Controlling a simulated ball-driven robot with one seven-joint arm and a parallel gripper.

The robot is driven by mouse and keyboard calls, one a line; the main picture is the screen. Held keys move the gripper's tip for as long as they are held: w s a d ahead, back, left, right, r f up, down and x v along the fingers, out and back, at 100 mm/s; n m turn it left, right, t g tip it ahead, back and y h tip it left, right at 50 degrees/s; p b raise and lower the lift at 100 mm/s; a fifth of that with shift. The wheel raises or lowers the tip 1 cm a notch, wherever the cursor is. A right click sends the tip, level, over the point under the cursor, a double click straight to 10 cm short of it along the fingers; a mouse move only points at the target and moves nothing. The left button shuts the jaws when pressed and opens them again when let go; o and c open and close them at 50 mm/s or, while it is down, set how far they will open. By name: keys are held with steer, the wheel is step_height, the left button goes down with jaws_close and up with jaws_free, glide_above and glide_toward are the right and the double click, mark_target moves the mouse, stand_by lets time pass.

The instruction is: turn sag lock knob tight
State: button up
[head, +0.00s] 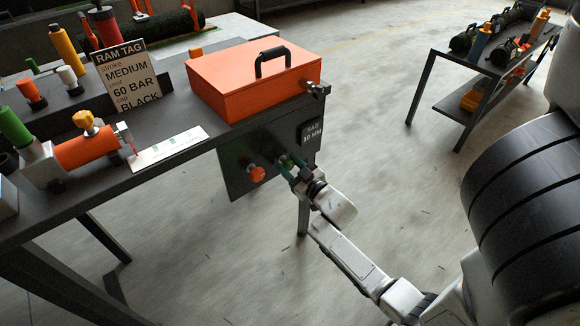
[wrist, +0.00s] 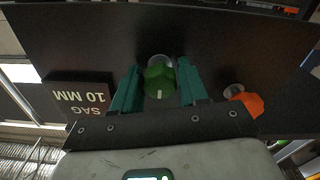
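A dark panel (head: 238,160) hangs from the front of the workbench. It bears a green knob (wrist: 159,80) with a white line and an orange knob (head: 256,174); which one is the sag lock knob I cannot tell. A dark tag (head: 312,133) reads "SAG 10 MM"; it shows upside down in the wrist view (wrist: 82,97). My gripper (head: 287,163) is at the panel, its teal fingers (wrist: 161,68) on either side of the green knob. Narrow gaps show between fingers and knob, so it looks open. The orange knob (wrist: 247,101) is outside the fingers.
An orange case (head: 250,85) with a black handle stands on the bench near its right end. A sign (head: 125,78) reads "RAM TAG", medium, 60 bar, black. A clamped orange cylinder (head: 85,150) lies at left. A second table (head: 470,75) stands at back right; the floor between is clear.

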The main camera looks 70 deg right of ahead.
steer(key=o, duration=0.3)
steer(key=shift+s+a, duration=0.25)
steer(key=shift+s, duration=0.4)
steer(key=p+v, duration=0.1)
steer(key=v, duration=0.8)
steer(key=shift+a, duration=0.3)
steer(key=shift+s, duration=0.1)
